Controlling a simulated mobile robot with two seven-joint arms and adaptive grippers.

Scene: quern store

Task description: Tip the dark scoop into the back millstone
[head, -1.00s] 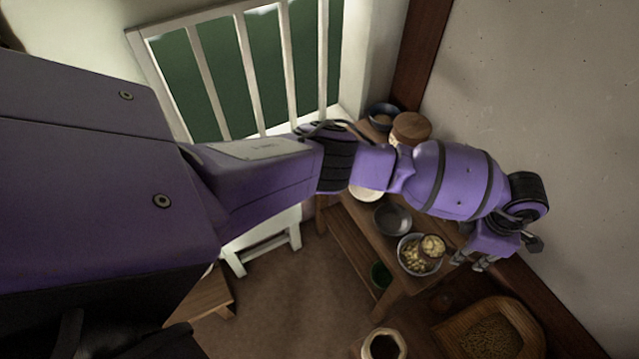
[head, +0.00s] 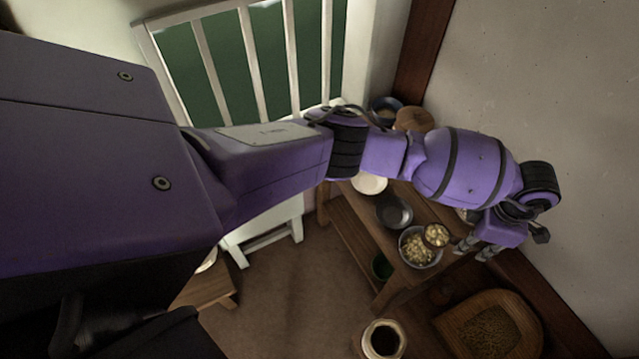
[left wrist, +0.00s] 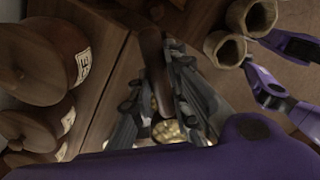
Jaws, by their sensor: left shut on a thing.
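My left gripper (head: 478,250) is above the right edge of the wooden bench in the head view. In the left wrist view its fingers (left wrist: 178,95) are shut on a dark brown handle (left wrist: 151,48), which I take as the dark scoop's. Pale yellow pieces (left wrist: 168,131) show beyond the fingers. In the head view the scoop's round head (head: 436,235), filled with pale pieces, looks level and overlaps the rim of a bowl (head: 404,257) of similar pieces. I cannot make out the back millstone for certain. Purple parts (left wrist: 280,72) at the wrist view's right may be my right gripper.
A wooden tray of grain (head: 490,330) and a pale-rimmed container (head: 383,340) are in front. The wall is close on the right.

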